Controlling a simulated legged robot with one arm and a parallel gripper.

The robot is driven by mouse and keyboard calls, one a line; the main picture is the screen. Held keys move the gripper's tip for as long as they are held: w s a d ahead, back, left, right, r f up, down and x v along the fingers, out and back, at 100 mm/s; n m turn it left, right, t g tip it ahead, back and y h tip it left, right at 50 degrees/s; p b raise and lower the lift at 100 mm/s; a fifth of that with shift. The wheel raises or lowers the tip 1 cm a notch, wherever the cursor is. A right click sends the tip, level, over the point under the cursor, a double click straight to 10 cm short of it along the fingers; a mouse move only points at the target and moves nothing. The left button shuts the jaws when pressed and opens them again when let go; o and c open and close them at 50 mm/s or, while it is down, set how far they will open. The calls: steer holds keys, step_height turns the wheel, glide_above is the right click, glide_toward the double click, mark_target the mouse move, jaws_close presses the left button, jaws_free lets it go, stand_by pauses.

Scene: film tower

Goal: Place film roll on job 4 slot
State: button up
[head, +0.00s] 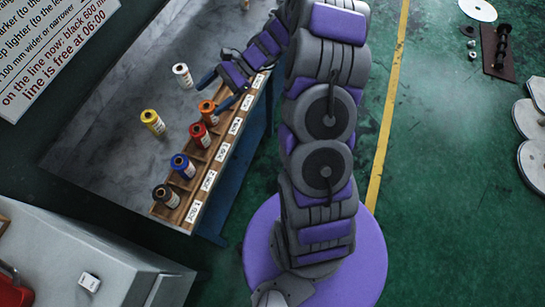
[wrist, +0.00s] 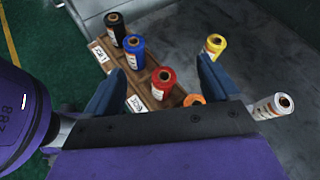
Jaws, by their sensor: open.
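The wooden slotted rack (head: 177,212) runs along the table edge, with a row of white job labels that are only partly legible. Black (head: 166,195), blue (head: 182,166), red (head: 200,136) and orange (head: 208,112) film rolls stand upright in it, one per slot from the near end. The orange roll appears to be in the fourth slot. My gripper (head: 213,93) is open and empty, just beyond the orange roll at the rack's far part. In the wrist view, the orange roll (wrist: 194,100) is partly hidden by my gripper (wrist: 160,68); the red roll (wrist: 163,84) shows between the fingers.
A yellow roll (head: 152,122) and a white roll (head: 182,76) stand on the grey tabletop (head: 110,140) beside the rack. A grey cabinet (head: 90,265) stands at the lower left. A sign (head: 50,45) fills the upper left. Green floor lies to the right.

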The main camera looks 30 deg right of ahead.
steer(key=s+a+r+n+g+h, duration=0.25)
steer(key=s+a+r+n, duration=0.2)
steer(key=s, duration=0.35)
steer(key=s+a+r+n+g+h, duration=0.2)
steer(key=s+a+r+n+h, duration=0.1)
steer(key=s+r+n, duration=0.4)
steer(key=s+d+r+n+t+h, duration=0.1)
steer(key=s+d+n+h, duration=0.1)
steer(key=s, duration=0.7)
steer(key=s+d+r+n+t+h, duration=0.1)
steer(key=s+d+h, duration=0.3)
steer(key=s, duration=0.5)
steer(key=shift+d+n+h, duration=0.2)
steer(key=shift+n+h, duration=0.25)
steer(key=shift+n, duration=0.3)
steer(key=shift+d, duration=0.15)
